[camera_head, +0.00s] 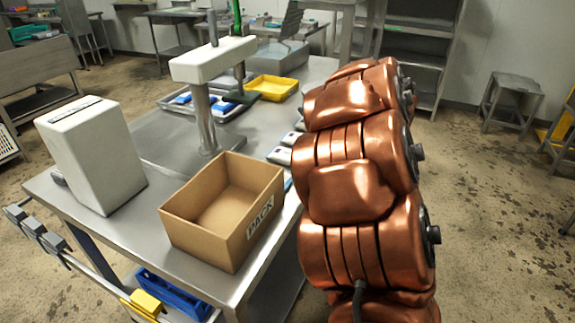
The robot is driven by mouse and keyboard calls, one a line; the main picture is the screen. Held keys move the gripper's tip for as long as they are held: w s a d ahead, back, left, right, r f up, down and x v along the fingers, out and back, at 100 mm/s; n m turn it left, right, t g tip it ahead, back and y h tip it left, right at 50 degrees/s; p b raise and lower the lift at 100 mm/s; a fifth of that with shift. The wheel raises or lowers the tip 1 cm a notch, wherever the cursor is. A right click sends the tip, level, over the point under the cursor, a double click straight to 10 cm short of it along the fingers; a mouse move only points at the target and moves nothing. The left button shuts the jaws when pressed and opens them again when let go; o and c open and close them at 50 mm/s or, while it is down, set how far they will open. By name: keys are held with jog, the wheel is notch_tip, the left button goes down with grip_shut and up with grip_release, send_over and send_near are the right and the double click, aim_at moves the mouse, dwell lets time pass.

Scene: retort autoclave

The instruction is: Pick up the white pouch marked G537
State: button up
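Several small pale packets (281,155) lie in a row along the right side of the steel table (160,130), partly hidden behind my copper-coloured arm. They may be pouches, but they are too small for any marking to be read, so I cannot tell which is G537. My arm rises at the right of the picture, over the table's right edge. My gripper is not visible.
An open cardboard box (205,238) marked PACK stands at the table's front. A white machine (92,155) is left of it. A white-topped post (213,60) stands behind. A yellow tray (272,87) sits farther back.

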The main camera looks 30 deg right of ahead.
aim_at(287, 153)
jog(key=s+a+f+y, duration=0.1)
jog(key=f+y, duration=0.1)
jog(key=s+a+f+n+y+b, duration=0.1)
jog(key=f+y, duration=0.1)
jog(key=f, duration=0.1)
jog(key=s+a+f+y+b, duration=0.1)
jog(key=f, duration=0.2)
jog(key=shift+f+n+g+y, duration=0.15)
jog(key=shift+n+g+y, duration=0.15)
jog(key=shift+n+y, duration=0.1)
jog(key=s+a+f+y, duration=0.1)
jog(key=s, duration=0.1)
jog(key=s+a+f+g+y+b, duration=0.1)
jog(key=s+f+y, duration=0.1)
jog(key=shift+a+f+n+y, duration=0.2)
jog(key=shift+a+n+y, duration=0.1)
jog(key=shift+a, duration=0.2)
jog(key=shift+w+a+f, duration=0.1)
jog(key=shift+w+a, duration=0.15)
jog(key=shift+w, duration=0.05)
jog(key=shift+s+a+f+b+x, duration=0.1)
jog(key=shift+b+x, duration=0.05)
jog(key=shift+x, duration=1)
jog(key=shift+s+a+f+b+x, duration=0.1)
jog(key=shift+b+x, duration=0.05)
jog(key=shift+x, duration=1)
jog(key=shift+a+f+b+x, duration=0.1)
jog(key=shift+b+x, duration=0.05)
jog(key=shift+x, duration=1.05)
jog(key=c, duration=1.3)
